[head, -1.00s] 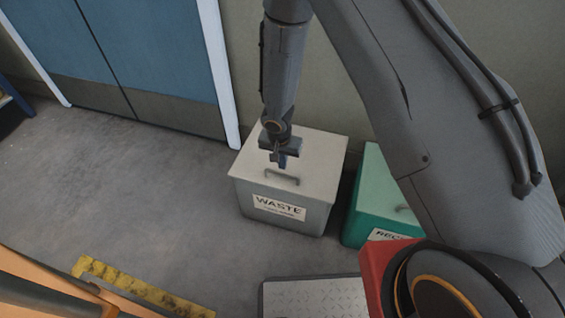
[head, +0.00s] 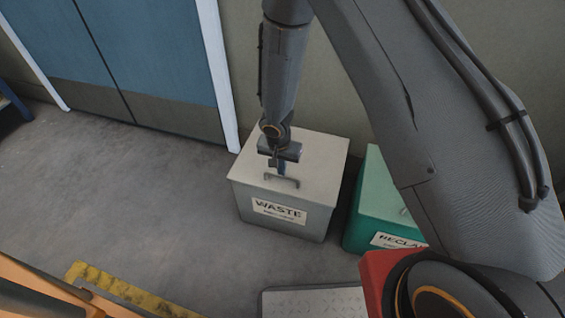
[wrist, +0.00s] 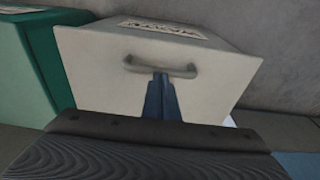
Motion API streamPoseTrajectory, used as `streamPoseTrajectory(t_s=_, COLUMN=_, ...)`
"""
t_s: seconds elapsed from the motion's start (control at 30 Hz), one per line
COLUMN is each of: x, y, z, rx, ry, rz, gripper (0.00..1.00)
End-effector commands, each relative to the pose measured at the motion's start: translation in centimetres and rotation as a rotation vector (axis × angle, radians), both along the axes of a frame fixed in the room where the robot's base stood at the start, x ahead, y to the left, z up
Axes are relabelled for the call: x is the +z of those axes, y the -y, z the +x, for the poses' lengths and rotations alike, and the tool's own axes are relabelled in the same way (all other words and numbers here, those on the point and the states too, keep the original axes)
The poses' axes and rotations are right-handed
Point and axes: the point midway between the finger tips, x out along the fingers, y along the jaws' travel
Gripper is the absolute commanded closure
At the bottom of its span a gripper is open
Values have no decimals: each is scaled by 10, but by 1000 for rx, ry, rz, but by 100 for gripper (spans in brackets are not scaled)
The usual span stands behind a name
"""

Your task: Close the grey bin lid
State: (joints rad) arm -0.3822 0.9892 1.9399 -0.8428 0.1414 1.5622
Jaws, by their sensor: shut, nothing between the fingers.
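The grey bin (head: 285,218) with the "WASTE" label stands against the wall, right of the blue doors. Its lid (head: 318,160) lies flat on the bin's top and looks shut, with no gap that I can see. A bar handle (head: 290,184) is on the lid near its front edge, and it also shows in the wrist view (wrist: 160,69). My gripper (head: 281,172) points down over the lid beside the handle. Its fingers (wrist: 160,92) are shut and empty, close to the handle; I cannot tell whether they touch it.
A green bin (head: 375,205) with a "RECLAIM" label stands just right of the grey bin. Blue doors (head: 130,60) are at the left. A yellow strip (head: 125,290) and a pale metal plate (head: 315,302) lie in front. The grey floor left of the bin is clear.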

Motion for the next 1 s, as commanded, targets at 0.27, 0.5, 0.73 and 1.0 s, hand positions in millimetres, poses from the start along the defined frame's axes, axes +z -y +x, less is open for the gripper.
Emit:
streamPoseTrajectory(t_s=0.27, x=6, y=2, z=-1, rx=-2, ry=-6, rz=5, gripper=100)
streamPoseTrajectory(t_s=0.5, x=30, y=12, z=10, rx=-11, ry=0, rz=3, gripper=100)
streamPoseTrajectory(t_s=0.73, x=69, y=10, z=9, rx=-7, ry=5, rz=3, gripper=100)
streamPoseTrajectory(t_s=1.0, x=116, y=4, z=-1, rx=-2, ry=4, rz=2, gripper=100)
